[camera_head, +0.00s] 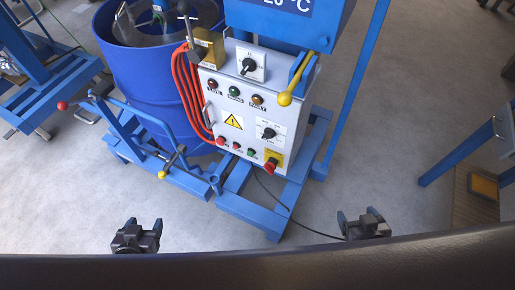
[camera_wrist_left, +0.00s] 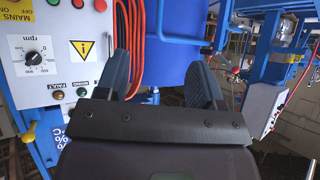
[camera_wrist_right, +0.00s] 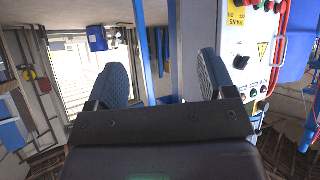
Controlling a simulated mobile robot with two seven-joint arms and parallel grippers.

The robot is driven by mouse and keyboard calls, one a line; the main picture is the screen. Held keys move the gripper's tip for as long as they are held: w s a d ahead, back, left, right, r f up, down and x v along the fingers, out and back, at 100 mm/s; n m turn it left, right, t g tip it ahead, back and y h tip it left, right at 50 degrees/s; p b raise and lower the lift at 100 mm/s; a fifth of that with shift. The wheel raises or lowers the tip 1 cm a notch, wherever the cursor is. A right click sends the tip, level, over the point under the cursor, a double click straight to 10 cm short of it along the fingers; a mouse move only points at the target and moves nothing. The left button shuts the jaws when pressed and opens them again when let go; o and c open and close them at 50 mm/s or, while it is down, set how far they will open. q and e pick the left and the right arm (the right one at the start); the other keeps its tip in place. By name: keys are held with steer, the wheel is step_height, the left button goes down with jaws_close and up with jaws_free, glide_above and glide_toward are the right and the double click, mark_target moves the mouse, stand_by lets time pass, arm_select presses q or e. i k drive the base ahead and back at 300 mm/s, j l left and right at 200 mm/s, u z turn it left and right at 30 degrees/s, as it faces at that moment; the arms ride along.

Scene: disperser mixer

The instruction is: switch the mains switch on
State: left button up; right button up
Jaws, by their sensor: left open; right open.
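The mains switch (camera_head: 270,165) is a red knob on a yellow plate at the lower right of the white control panel (camera_head: 210,111). Its yellow label, reading MAINS, ON and OFF, shows at the top left of the left wrist view (camera_wrist_left: 18,9) and the top of the right wrist view (camera_wrist_right: 236,17). The knob's exact position is too small to read. My left gripper (camera_head: 143,224) is open and empty, left of and nearer than the panel. My right gripper (camera_head: 361,215) is open and empty, to the right and nearer. Both are apart from the switch.
The panel also carries black dials (camera_head: 249,66), lamps and push buttons. A yellow-knobbed lever (camera_head: 285,98) projects at its upper right. Red hoses (camera_head: 186,90) and a blue drum (camera_head: 155,68) stand left. The blue frame (camera_head: 250,212) and a black cable lie below; grey floor in front is mostly clear.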

mark_target(269, 167)
steer(key=j+z, duration=0.45)
steer(key=z, duration=0.2)
steer(key=k+j+z, duration=0.15)
steer(key=j, duration=0.3)
steer(key=k+j+z, duration=0.2)
steer(key=j, duration=0.2)
steer(key=k+j, duration=0.1)
steer(key=j, duration=0.3)
steer(key=k+j, duration=0.1)
steer(key=j, duration=0.35)
steer(key=k+j+z, duration=0.1)
steer(key=j, duration=0.3)
steer(key=k+j, duration=0.15)
steer(key=j, duration=0.3)
steer(key=i+j, duration=0.15)
steer(key=j, duration=0.15)
steer(key=i+j, duration=0.1)
steer(key=j, duration=0.2)
